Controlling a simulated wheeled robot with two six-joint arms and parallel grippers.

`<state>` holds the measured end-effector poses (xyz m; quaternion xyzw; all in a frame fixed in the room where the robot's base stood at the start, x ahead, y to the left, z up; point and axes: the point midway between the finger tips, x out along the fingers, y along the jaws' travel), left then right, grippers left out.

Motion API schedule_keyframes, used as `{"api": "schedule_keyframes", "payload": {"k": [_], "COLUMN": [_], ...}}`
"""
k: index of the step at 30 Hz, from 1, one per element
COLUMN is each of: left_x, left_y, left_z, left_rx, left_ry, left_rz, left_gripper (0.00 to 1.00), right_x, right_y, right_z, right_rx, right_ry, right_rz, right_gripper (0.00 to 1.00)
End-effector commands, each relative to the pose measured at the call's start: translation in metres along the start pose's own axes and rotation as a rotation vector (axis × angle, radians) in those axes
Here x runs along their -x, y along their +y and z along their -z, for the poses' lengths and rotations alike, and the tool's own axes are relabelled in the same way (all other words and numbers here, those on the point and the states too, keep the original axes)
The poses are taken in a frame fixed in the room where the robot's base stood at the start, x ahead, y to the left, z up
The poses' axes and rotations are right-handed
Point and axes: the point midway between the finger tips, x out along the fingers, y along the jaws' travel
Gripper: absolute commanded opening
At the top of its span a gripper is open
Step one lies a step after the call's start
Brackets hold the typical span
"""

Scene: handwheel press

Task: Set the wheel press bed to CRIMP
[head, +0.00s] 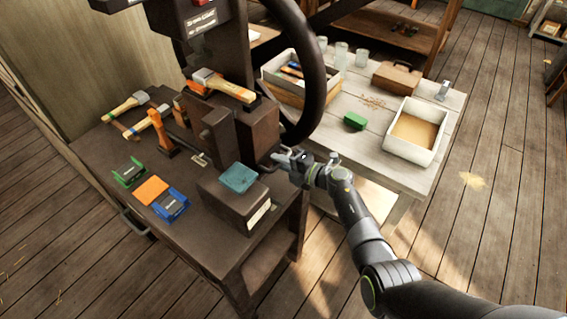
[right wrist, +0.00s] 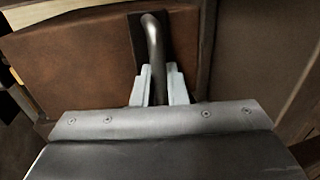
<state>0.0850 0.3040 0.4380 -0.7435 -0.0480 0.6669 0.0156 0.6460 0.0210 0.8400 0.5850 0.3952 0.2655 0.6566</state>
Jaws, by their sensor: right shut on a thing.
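The wheel press (head: 230,130) stands on a dark workbench, with its large dark handwheel (head: 322,75) on the right side of its column. My right gripper (head: 280,158) is at the press's right side, below the wheel rim. In the right wrist view its fingers (right wrist: 154,88) are shut on a curved metal handle (right wrist: 152,38), which rises between them against a brown panel (right wrist: 75,55). The handle's far end and most of the gripped part are hidden. No CRIMP marking is readable. My left gripper is not in view.
Wooden-handled hammers (head: 222,84), an orange block (head: 151,190), a blue tray (head: 171,205), a green tray (head: 129,172) and a teal block (head: 238,178) on a dark box lie around the press. A pale table (head: 350,155) behind holds bins, jars and a green block.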

Motion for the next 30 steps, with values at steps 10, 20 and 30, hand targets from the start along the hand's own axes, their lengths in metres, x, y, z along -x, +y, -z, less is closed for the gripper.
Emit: {"api": "schedule_keyframes", "payload": {"k": [10, 20, 30], "left_x": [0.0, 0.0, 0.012], "left_y": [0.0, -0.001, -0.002], "left_z": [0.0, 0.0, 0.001], "left_rx": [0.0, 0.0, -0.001], "left_ry": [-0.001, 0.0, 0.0], "left_rz": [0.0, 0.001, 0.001], "left_gripper": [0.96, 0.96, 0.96], "right_x": [-0.002, 0.0, 0.039], "right_y": [0.004, 0.002, 0.002], "right_z": [-0.001, -0.001, -0.001], "right_rx": [0.001, 0.0, 0.001], "right_ry": [-0.003, -0.002, -0.004], "right_rz": [-0.006, -0.003, -0.002], "right_gripper": [0.24, 0.29, 0.29]}}
